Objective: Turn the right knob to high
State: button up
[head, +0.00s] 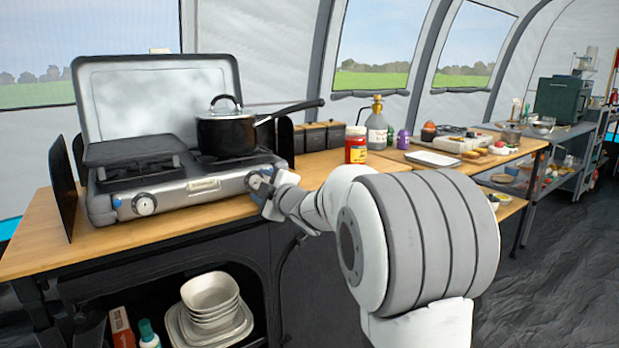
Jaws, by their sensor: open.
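The camping stove (190,198) stands on the wooden counter at the left, its lid up. Its left knob (144,204) is in plain view on the front panel. The right knob is mostly hidden behind my gripper (262,184), which is at the right end of the stove's front. The jaws are open around or right by that knob; I cannot tell whether they touch it. The right knob's setting cannot be read. A black saucepan (226,135) sits on the right burner, its handle pointing right.
A flat dark griddle plate (133,150) lies over the left burner. A red jar (355,146) and a grey gas bottle (377,128) stand right of the stove. White bowls (211,294) sit on the shelf below. The dark floor at the right is clear.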

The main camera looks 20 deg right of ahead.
jog(key=m+p, duration=0.4)
jog(key=m, duration=0.1)
jog(key=shift+r+p, duration=0.25)
jog(key=shift+p, duration=0.05)
jog(key=m+p, duration=0.4)
jog(key=shift+p, duration=0.35)
jog(key=s+d+r+m+g+h+p, duration=0.1)
jog(key=s+p, duration=0.4)
jog(key=s, duration=0.5)
jog(key=s+r+m+g+h+p, duration=0.3)
jog(key=s+g+p, duration=0.3)
jog(key=s, duration=0.4)
jog(key=s+d+r+m+g+h+p, duration=0.1)
jog(key=s+r+m+g+h+p, duration=0.1)
jog(key=s, duration=0.7)
jog(key=shift+s+d+r+g+p, duration=0.35)
jog(key=shift+r+g+p, duration=0.55)
jog(key=shift+r+p, duration=0.6)
jog(key=shift+f, duration=0.2)
